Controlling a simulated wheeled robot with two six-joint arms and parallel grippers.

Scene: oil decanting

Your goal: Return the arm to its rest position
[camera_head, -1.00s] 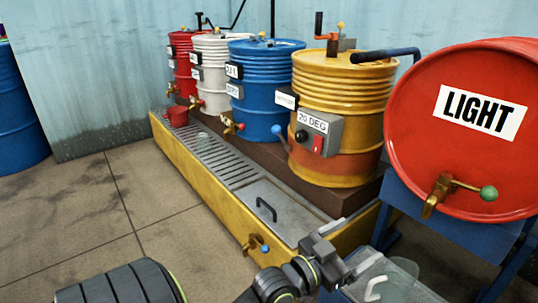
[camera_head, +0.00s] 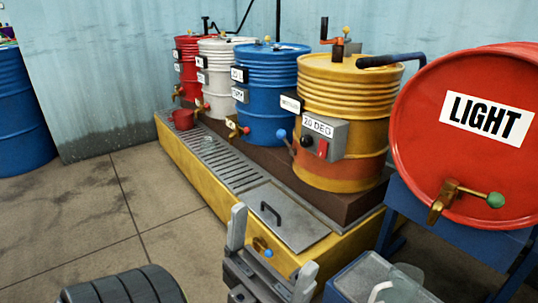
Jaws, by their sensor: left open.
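My left gripper (camera_head: 271,254) is at the bottom centre of the head view, in front of the yellow tray's near end. Its two grey fingers are spread apart and point up and away, with nothing between them. Its lower part is cut off by the frame's bottom edge. My right gripper is not in view.
A yellow drip tray (camera_head: 190,175) with a grate and a handled lid runs along the wall below red, white, blue and yellow drums (camera_head: 340,110). A red drum marked LIGHT (camera_head: 430,150) lies on a blue stand at right.

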